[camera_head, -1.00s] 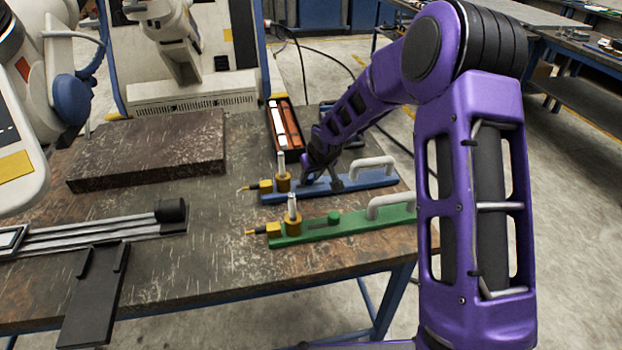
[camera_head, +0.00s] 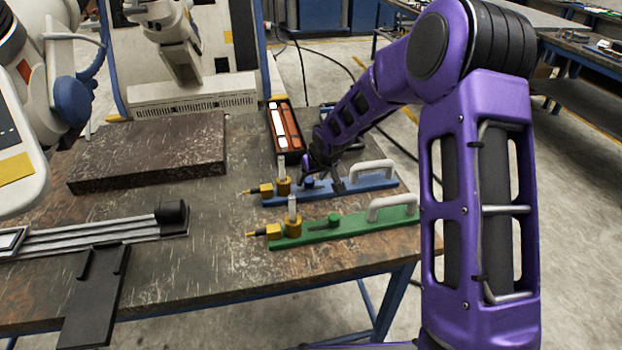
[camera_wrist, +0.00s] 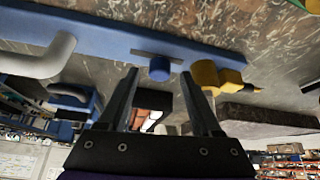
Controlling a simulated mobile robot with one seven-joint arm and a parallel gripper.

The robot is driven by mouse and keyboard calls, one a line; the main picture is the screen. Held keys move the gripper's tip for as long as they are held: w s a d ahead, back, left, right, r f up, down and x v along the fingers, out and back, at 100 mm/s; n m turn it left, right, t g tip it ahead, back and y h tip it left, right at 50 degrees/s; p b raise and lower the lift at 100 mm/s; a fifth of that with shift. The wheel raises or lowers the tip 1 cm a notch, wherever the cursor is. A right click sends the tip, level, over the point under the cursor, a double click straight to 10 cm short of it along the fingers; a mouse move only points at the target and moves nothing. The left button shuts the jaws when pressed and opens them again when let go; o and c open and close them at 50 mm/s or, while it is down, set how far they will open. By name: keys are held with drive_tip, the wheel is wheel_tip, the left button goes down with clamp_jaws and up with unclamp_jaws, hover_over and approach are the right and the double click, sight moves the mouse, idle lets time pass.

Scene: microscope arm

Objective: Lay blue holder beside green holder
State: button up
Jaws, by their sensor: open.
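The blue holder (camera_head: 372,183) lies flat on the table, a long blue bar with a grey handle, a blue knob and a brass fitting. The green holder (camera_head: 345,228), of like form, lies in front of it, roughly parallel and with a gap between them. A green corner shows at upper right there.
A dark slab (camera_head: 150,150) lies at the back left of the table. A tray (camera_head: 284,131) with white and orange pieces stands behind the blue holder. A black-ended rail device (camera_head: 110,228) is at left. The table's front edge runs close to the green holder.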

drive_tip(key=p+v, duration=0.1)
drive_tip(key=v, duration=0.9)
drive_tip(key=shift+s+r+p, duration=0.15)
drive_tip(key=shift+r+p, duration=0.15)
